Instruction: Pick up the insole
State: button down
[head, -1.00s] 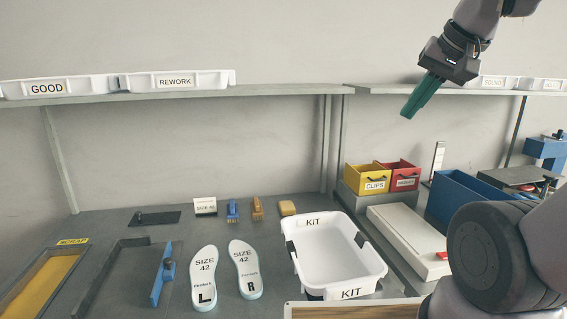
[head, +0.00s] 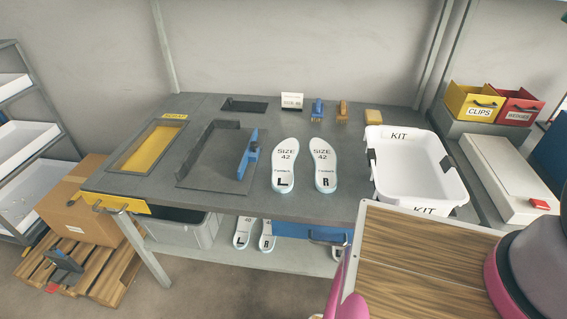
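Two white insoles lie flat, side by side, on the grey bench (head: 215,110). The left one (head: 289,160) is marked "SIZE 42" and "L". The right one (head: 324,160) is marked "SIZE 42" and "R". They are close together with a narrow gap between them. My gripper is outside the head view now, apart from a possible small teal bit at the top right corner, so its state is hidden.
A white KIT tray (head: 413,200) stands right of the insoles. A grey fixture with a blue handle (head: 248,155) is to their left, and a yellow scrap opening (head: 150,148) is further left. More insoles (head: 243,233) lie on the lower shelf. A wooden surface (head: 420,265) fills the front right.

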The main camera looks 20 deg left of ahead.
aim_at(285, 154)
jog(key=k+j, duration=0.15)
jog(key=j, duration=0.2)
jog(key=k+j+u, duration=0.1)
jog(key=j, duration=0.3)
jog(key=k+j, duration=0.25)
jog(key=k+j+u, duration=0.1)
jog(key=j, duration=0.4)
jog(key=k+j, duration=0.2)
jog(key=j, duration=0.15)
jog(key=k+j, duration=0.15)
jog(key=j, duration=0.25)
jog(key=k+j+u, duration=0.1)
jog(key=j, duration=0.3)
jog(key=k, duration=0.05)
